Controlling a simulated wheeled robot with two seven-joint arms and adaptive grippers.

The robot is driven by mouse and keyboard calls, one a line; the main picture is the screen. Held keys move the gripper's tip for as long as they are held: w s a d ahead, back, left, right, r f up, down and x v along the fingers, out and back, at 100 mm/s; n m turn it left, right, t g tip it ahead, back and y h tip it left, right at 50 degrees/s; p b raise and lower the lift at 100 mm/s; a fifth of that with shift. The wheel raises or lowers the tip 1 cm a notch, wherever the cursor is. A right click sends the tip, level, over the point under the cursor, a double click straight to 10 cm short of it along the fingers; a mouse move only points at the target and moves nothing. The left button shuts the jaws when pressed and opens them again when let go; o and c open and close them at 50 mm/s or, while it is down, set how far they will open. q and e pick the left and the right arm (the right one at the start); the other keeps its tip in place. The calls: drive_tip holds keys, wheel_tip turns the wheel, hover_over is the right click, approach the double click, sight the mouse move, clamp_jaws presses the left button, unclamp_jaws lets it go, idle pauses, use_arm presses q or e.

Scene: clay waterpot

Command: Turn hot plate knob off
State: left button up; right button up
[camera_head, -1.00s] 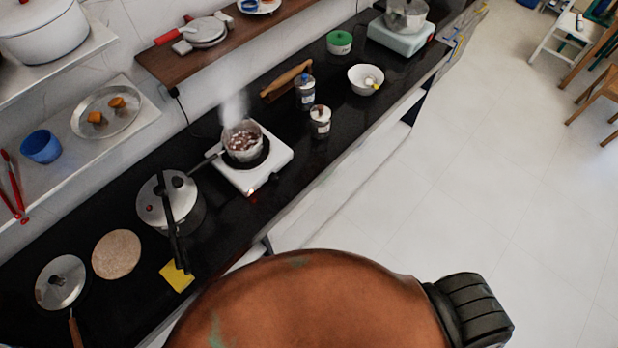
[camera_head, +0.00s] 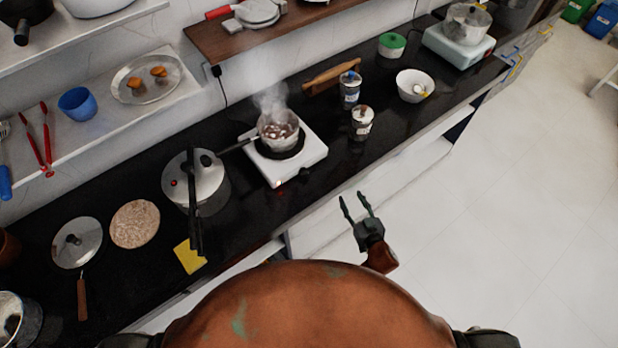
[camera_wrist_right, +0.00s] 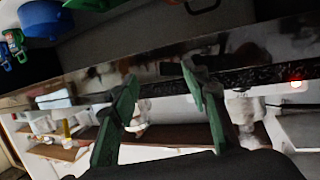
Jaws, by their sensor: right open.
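The white hot plate (camera_head: 310,158) stands on the black counter with a steaming pot (camera_head: 278,131) on its burner. A small dark knob (camera_head: 305,172) is on its front side, and a red light (camera_head: 279,183) glows to the left of it. My right gripper (camera_head: 352,196) is open and empty, in front of the counter edge, below and right of the knob and apart from it. Its green fingers (camera_wrist_right: 159,72) stand apart in the right wrist view, where a red glow (camera_wrist_right: 296,84) shows at the right. My left gripper is out of view.
A pressure cooker (camera_head: 196,178) stands left of the hot plate, its long handle toward the counter front by a yellow sponge (camera_head: 190,257). Two jars (camera_head: 350,88) and a white bowl (camera_head: 415,86) stand to the right. The counter before the knob is clear.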

wheel_tip(320, 180, up, 6)
drive_tip(key=w+a+t+y, duration=0.1)
drive_tip(key=a, duration=0.1)
drive_tip(key=n+g+y, duration=0.1)
drive_tip(key=n+y, duration=0.3)
drive_tip(key=y, duration=0.1)
approach(306, 174)
drive_tip(key=shift+w+a+r, duration=0.1)
drive_tip(key=shift+w+a, duration=0.1)
drive_tip(key=shift+w, duration=0.15)
drive_tip(key=b+x, duration=0.1)
drive_tip(key=x, duration=0.5)
drive_tip(key=shift+w+a, duration=0.25)
drive_tip(key=shift+w, duration=0.05)
drive_tip(key=shift+w+a, duration=0.3)
drive_tip(key=shift+w, duration=0.1)
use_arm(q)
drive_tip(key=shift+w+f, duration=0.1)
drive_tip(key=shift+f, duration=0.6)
use_arm(e)
clamp_jaws()
